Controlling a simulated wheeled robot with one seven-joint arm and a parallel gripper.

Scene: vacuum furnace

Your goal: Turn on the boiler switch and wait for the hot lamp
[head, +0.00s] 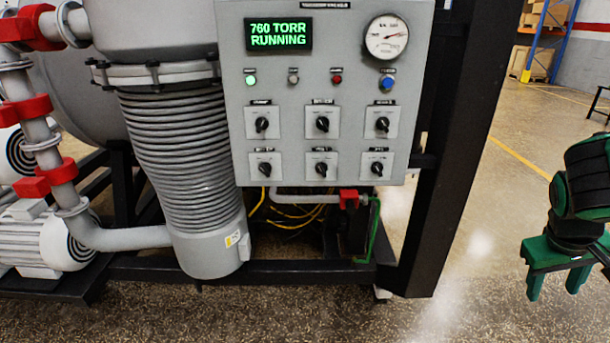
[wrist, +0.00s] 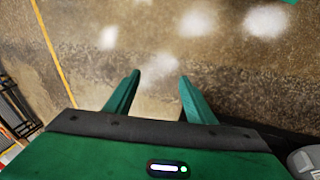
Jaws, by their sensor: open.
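The grey control panel (head: 235,100) fills the upper middle of the head view. It carries several black rotary switches in two rows, such as the top left one (head: 262,124) and the bottom left one (head: 265,168); their labels are too small to read. A row of small lamps sits above: the left lamp (head: 251,81) glows green, a dull lamp (head: 293,80) and a dark red lamp (head: 336,79) look unlit. The display (head: 278,36) reads 760 TORR RUNNING. My green gripper (head: 557,281) is open and empty at the far right, well apart from the panel; its fingers (wrist: 153,98) show spread over bare floor.
A round gauge (head: 387,37) and a blue button (head: 387,84) are on the panel's right side. A black frame post (head: 455,150) stands between the panel and my gripper. A ribbed grey cylinder (head: 180,150) and red-flanged pipes stand left.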

